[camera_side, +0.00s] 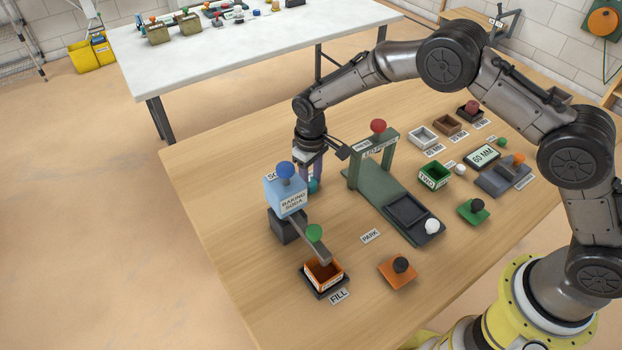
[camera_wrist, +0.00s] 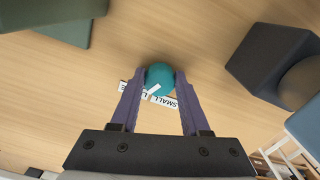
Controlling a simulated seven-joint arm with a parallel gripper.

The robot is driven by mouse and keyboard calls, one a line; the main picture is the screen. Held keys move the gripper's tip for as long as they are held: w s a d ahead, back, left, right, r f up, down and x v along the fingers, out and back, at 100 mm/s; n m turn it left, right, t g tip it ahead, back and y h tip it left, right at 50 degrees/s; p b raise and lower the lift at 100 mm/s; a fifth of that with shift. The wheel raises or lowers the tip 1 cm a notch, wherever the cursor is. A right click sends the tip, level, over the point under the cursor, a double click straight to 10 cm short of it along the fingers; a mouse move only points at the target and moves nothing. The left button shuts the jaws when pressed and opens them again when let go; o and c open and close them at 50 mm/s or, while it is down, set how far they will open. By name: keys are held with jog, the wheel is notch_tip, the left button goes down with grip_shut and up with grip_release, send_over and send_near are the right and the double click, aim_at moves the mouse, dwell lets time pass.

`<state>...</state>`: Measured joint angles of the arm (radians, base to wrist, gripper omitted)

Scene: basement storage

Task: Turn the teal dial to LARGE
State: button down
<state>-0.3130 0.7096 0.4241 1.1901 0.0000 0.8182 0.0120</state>
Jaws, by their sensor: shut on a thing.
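The teal dial (camera_side: 313,186) stands on the wooden table behind the blue baking soda hopper (camera_side: 287,191). In the wrist view the round teal dial (camera_wrist: 160,74) sits between my two purple fingers, and my gripper (camera_wrist: 160,78) is shut on it. A white mark (camera_wrist: 153,89) lies on the dial's lower edge and slants down to the left. The SMALL label (camera_wrist: 165,102) is just below the dial. Another label (camera_wrist: 123,91), partly hidden by the left finger, shows an L and an E. In the side view my gripper (camera_side: 310,172) points down, partly hidden by the hopper.
A green press frame (camera_side: 354,176) with a red knob stands right of my gripper. The dispenser's dark block (camera_wrist: 268,62) is close on the right in the wrist view. An orange box (camera_side: 324,275) sits at FILL. The table's left side is clear.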

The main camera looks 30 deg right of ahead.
aim_at(311, 182)
jog(key=shift+m, duration=0.3)
jog(key=shift+c, duration=1.9)
grip_release()
jog(key=shift+r, duration=0.15)
notch_tip(311, 182, up, 14)
jog(key=shift+f, duration=0.2)
jog(key=shift+d, duration=0.1)
